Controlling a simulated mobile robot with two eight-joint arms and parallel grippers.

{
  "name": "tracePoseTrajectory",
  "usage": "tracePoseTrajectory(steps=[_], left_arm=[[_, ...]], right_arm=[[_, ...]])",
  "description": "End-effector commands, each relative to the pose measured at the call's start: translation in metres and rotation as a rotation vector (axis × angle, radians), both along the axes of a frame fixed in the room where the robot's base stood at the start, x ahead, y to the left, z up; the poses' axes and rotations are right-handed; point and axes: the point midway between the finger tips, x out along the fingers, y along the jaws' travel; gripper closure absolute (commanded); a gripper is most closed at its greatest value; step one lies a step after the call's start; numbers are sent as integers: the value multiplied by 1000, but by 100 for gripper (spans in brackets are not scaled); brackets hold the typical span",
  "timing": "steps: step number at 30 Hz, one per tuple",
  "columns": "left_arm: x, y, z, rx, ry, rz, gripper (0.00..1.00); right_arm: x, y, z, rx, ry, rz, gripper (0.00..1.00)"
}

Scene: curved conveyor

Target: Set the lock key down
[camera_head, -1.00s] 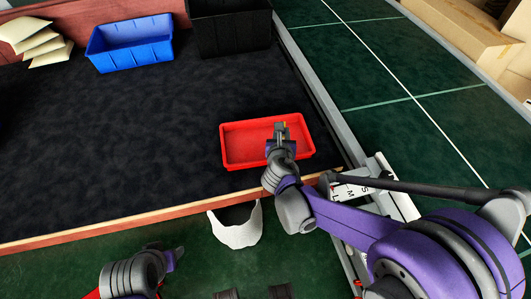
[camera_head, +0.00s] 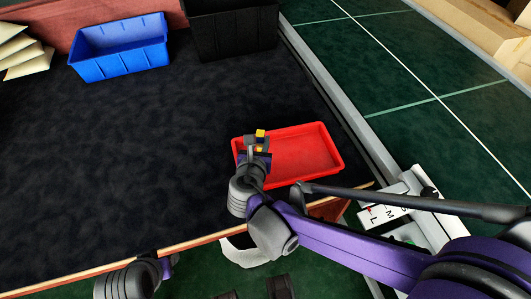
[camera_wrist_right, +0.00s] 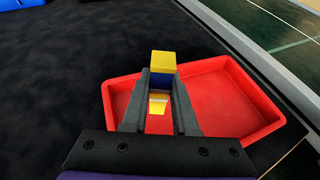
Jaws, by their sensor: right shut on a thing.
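The lock key (camera_head: 260,133), with yellow and dark blue parts, is between the fingers of my right gripper (camera_head: 257,146). In the right wrist view its yellow block (camera_wrist_right: 163,64) sticks out past the fingertips, and my right gripper (camera_wrist_right: 160,88) is shut on it. The key is over the left part of a red tray (camera_wrist_right: 215,82); I cannot tell its height above the tray. The tray also shows in the head view (camera_head: 305,155) and looks empty where visible. My left gripper (camera_head: 170,264) is low at the left, partly hidden, away from the tray.
A blue bin (camera_head: 122,50) and a black bin (camera_head: 232,32) stand at the back of the dark table (camera_head: 120,150). Pale packets (camera_head: 22,52) lie at the back left. The table left of the tray is clear.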

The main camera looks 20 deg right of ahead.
Motion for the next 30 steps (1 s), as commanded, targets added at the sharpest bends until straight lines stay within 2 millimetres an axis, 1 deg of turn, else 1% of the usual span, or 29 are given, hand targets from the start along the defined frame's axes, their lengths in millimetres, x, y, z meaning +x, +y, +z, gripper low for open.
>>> tracePoseTrajectory(steps=[1, 8, 12, 14, 16, 22, 26, 27, 29, 30], left_arm=[[0, 0, -5, 0, 2, 0, 50], [0, 0, -11, 0, 4, 0, 50], [0, 0, -19, 0, 7, 0, 50], [0, 0, -22, 0, 7, 0, 50], [0, 0, -22, 0, 8, 0, 50], [0, 0, -21, 0, 7, 0, 50], [0, 0, -25, 0, 9, 0, 50], [0, 0, -26, 0, 9, 0, 50], [0, 0, -25, 0, 8, 0, 50], [0, 0, -25, 0, 8, 0, 50]], right_arm=[[0, 0, -11, 0, 1, 0, 100], [0, 0, -29, 0, 0, 1, 100], [1, 0, -50, 0, 1, 1, 100], [1, 0, -57, 0, 1, 1, 100], [0, 0, -60, 0, 0, 1, 100], [0, 0, -58, 0, 0, 1, 100], [0, 0, -63, 1, 1, 1, 100], [0, 0, -63, 1, 1, 1, 71], [0, 0, -62, 1, 1, 1, 60], [0, 0, -62, 1, 1, 1, 53]])
